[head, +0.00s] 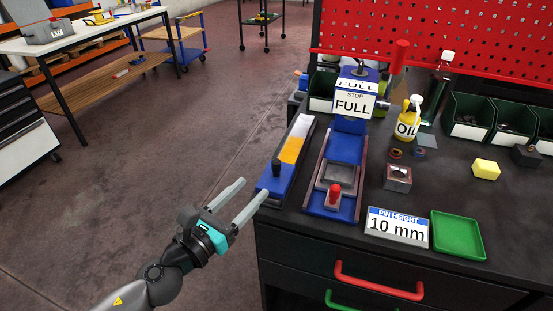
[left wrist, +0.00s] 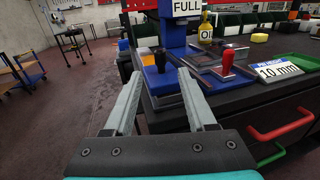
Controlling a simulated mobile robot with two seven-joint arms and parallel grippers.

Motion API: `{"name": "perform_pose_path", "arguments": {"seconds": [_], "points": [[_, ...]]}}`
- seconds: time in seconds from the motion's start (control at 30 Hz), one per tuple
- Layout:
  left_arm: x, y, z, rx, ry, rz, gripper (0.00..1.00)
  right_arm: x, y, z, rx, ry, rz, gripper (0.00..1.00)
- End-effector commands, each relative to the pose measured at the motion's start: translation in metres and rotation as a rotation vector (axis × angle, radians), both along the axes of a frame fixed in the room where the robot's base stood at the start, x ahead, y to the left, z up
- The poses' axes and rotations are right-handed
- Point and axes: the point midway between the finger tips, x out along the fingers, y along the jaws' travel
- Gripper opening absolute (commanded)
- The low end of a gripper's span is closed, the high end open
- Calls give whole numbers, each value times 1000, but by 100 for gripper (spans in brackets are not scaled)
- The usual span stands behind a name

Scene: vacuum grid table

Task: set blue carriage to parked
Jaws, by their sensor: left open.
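Two blue fixtures lie side by side at the bench's left end. The left one (head: 294,150) is a long blue bar with white and yellow bands and a black knob (head: 276,168) near its front. The right one (head: 348,145) is a blue track with a grey plate (head: 339,176) and a red knob (head: 334,193) on its slide. I cannot tell for sure which is the blue carriage. My left gripper (head: 251,197) is open and empty, just off the bench's left front corner. In the left wrist view, the black knob (left wrist: 160,62) shows ahead between the fingertips (left wrist: 159,82).
A PIN HEIGHT 10 mm sign (head: 397,227), a green tray (head: 458,235), a metal block (head: 398,178), and a yellow OIL bottle (head: 408,121) are to the right. Red (head: 378,281) and green drawer handles stick out in front.

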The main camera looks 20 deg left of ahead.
Motion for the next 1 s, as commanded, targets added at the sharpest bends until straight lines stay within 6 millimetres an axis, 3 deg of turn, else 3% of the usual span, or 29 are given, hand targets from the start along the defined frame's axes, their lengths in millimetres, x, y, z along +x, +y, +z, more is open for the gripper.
{"name": "perform_pose_path", "arguments": {"seconds": [0.17,0.7,1.0], "points": [[22,-6,2,-1,-2,0,56,-6,8,8,9,9,2,84],[86,-26,1,-2,0,1,56,0,1,19,2,-1,2,84],[101,-31,0,-2,1,-1,56,1,0,20,0,-2,-1,84]]}}
